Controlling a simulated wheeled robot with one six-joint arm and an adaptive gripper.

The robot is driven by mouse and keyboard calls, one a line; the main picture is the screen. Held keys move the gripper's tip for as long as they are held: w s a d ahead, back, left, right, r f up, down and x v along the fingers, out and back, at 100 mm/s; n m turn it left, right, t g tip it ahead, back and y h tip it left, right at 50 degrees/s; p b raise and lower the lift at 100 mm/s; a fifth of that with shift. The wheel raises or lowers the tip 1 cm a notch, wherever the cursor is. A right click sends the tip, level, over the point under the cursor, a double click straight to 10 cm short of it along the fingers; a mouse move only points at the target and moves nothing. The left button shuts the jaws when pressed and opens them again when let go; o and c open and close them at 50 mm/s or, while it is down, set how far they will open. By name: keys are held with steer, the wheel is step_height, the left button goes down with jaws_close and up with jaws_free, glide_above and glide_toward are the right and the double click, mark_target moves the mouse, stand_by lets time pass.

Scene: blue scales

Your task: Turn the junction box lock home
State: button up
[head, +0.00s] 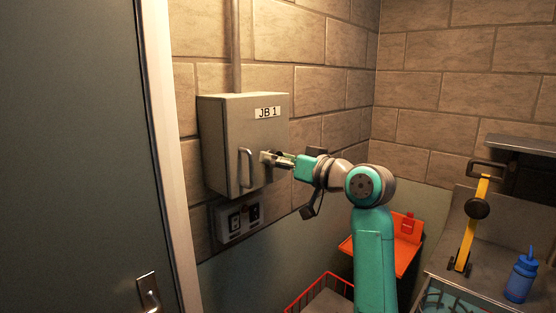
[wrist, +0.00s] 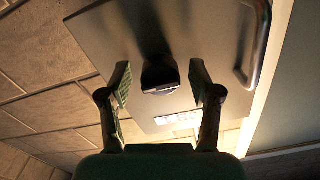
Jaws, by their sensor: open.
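The junction box (head: 233,145) is a closed grey box on the stone wall, labelled JB 1, with a bar handle (head: 246,168) on its front. Its lock (wrist: 160,74) is a dark round knob on the door in the wrist view. In the head view the lock is hidden behind my gripper (head: 268,158). My gripper also shows in the wrist view (wrist: 160,84), open, with one finger on each side of the lock. Gaps show between both fingers and the lock, so neither appears to touch it.
A switch panel (head: 238,217) is mounted just below the box. A dark door (head: 70,150) with a pale frame stands at the left. An orange tray (head: 405,262), a red wire basket (head: 306,294), and a bench with a yellow tool (head: 468,235) and blue bottle (head: 521,277) are at right.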

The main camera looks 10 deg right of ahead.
steer(key=shift+w+a, duration=0.1)
steer(key=c, duration=1.1)
steer(key=shift+c, duration=0.2)
steer(key=n, duration=0.4)
steer(key=shift+n, duration=0.4)
steer(key=n, duration=0.4)
steer(key=shift+n, duration=0.3)
steer(key=n, duration=0.4)
steer(key=shift+n, duration=2.3)
